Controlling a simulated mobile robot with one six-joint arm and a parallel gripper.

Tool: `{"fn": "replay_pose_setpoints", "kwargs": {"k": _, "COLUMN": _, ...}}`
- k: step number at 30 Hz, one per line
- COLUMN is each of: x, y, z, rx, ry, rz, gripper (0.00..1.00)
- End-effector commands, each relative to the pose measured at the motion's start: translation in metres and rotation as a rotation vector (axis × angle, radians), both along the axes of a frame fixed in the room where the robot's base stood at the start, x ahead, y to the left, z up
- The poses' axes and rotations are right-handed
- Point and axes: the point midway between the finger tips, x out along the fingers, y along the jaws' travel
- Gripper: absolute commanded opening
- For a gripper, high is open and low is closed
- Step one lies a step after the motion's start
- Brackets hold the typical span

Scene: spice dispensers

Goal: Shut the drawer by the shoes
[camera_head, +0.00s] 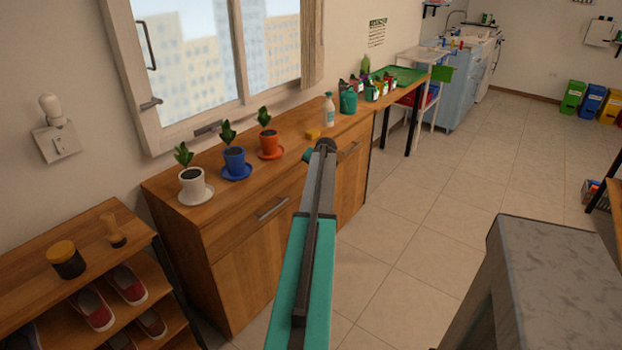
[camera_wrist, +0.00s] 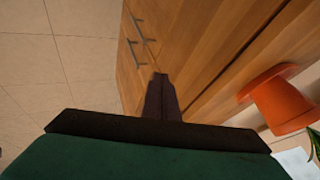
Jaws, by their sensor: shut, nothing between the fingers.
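The wooden cabinet (camera_head: 160,196) stands under the window. Its left drawer (camera_head: 238,232), nearest the shoes, has a metal bar handle (camera_head: 272,209). I see no clear gap at its front, but my arm hides its right end. Red shoes (camera_head: 127,284) sit on the wooden rack to the cabinet's left. My gripper (camera_wrist: 160,80) is shut and empty in the wrist view, over the cabinet's wood. In the head view my arm hides most of it. Two bar handles (camera_wrist: 137,26) show beyond the fingertips in the wrist view; I cannot tell which drawers they belong to.
Potted plants in white (camera_head: 193,184), blue (camera_head: 235,161) and orange (camera_head: 269,143) pots stand on the cabinet top. The orange pot also shows right of my gripper in the wrist view (camera_wrist: 279,98). The tiled floor (camera_head: 408,225) before the cabinet is clear.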

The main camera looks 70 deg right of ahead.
Motion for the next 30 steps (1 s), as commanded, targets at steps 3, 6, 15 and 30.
{"fn": "replay_pose_setpoints", "kwargs": {"k": 3, "x": -0.006, "y": 0.011, "z": 0.013, "rx": -0.002, "ry": 0.000, "rz": 0.001, "gripper": 0.00}}
{"fn": "replay_pose_setpoints", "kwargs": {"k": 6, "x": -0.009, "y": 0.017, "z": 0.023, "rx": -0.001, "ry": 0.000, "rz": 0.002, "gripper": 0.00}}
{"fn": "replay_pose_setpoints", "kwargs": {"k": 15, "x": -0.012, "y": 0.023, "z": 0.034, "rx": 0.001, "ry": 0.001, "rz": 0.002, "gripper": 0.00}}
{"fn": "replay_pose_setpoints", "kwargs": {"k": 30, "x": -0.011, "y": 0.023, "z": 0.033, "rx": 0.001, "ry": 0.000, "rz": 0.004, "gripper": 0.00}}
